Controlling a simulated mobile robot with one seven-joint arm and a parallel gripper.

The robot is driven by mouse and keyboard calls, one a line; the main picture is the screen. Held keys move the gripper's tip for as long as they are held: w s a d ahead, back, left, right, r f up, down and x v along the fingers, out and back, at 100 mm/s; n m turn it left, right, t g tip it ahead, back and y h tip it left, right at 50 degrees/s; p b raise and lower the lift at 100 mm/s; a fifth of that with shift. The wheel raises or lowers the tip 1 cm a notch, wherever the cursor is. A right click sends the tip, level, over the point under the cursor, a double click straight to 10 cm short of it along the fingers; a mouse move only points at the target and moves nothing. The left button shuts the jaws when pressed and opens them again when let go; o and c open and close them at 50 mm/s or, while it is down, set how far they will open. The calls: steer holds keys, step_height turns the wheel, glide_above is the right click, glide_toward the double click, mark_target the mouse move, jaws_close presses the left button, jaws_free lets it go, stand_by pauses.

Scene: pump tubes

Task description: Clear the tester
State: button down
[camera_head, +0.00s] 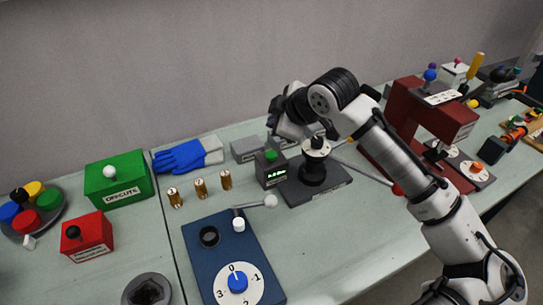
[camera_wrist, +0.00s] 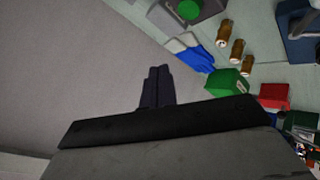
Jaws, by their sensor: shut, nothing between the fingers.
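What looks like the tester is a dark base plate (camera_head: 327,190) at mid-table, with a black round holder (camera_head: 313,173) on it. A white-collared, black-topped part (camera_head: 317,145) shows at the top of the holder, and a lever with a red knob (camera_head: 396,190) reaches right. A dark box with a green button and lit green display (camera_head: 271,170) stands at its left. My gripper (camera_head: 277,118) is above and behind it, partly hidden by my wrist. In the wrist view my gripper's fingers (camera_wrist: 158,74) are together, empty, pointing toward the wall.
Three brass tubes (camera_head: 200,187) stand left of the tester. A blue panel with a dial (camera_head: 238,283) is in front. Blue gloves (camera_head: 180,157), a green box (camera_head: 118,180) and a red box (camera_head: 87,237) are at left. A dark red press (camera_head: 415,120) stands at right.

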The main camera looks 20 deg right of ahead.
mark_target(275, 157)
step_height(275, 157, down, 7)
steer(key=b, duration=0.4)
steer(key=shift+f+b, duration=0.1)
steer(key=shift+b, duration=0.25)
stand_by(1.5)
steer(key=shift+f+b, duration=0.3)
steer(key=shift+f, duration=0.1)
steer(key=shift+f+b, duration=0.55)
steer(key=shift+f, duration=0.1)
stand_by(0.6)
steer(key=shift+r, duration=0.1)
steer(key=shift+r+p, duration=0.75)
steer(key=shift+r, duration=0.2)
steer(key=shift+r+p, duration=1.85)
steer(key=shift+r, duration=0.75)
